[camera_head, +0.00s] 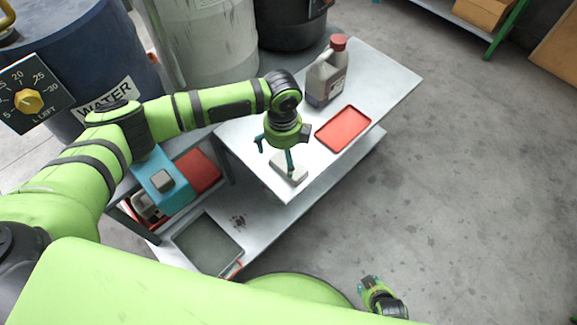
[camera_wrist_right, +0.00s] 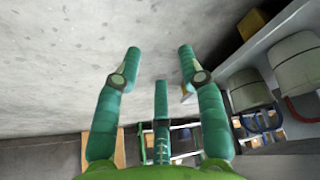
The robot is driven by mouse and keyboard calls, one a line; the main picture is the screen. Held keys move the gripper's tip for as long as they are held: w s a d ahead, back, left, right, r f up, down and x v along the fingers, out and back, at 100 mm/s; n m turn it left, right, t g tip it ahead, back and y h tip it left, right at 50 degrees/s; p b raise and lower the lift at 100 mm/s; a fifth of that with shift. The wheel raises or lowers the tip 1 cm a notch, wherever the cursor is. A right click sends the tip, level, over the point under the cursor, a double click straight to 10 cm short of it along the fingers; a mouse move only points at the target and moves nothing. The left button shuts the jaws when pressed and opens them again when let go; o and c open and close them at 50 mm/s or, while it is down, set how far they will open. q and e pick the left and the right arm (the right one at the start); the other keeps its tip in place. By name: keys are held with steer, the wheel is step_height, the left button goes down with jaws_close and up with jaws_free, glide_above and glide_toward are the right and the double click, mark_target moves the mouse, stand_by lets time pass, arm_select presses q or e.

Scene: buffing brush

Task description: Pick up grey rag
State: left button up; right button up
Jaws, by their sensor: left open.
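A pale grey, folded-looking piece, which I take for the grey rag (camera_head: 280,174), lies on the light table top (camera_head: 392,84) near its front corner. My left gripper (camera_head: 283,152) is open right above it, fingers pointing down. One finger overlaps the rag in the head view, and I cannot tell whether it touches. The finger and hand hide part of the rag. My right gripper (camera_head: 374,288) is low at the bottom of the head view, away from the table. Its fingers stand apart and empty in the right wrist view (camera_wrist_right: 160,68).
A red tray (camera_head: 343,129) and a grey jug with a red cap (camera_head: 326,75) stand behind the left gripper. A lower shelf holds a dark grey tray (camera_head: 207,244). A blue box (camera_head: 150,170) sits left. A blue barrel (camera_head: 75,50) stands behind. Floor at right is clear.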

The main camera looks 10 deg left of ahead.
mark_target(285, 167)
arm_select(q)
steer(key=f, duration=0.3)
steer(key=f+b, duration=0.1)
steer(key=f, duration=0.1)
steer(key=shift+s+d+f, duration=0.15)
steer(key=shift+d, duration=0.15)
steer(key=c, duration=1.1)
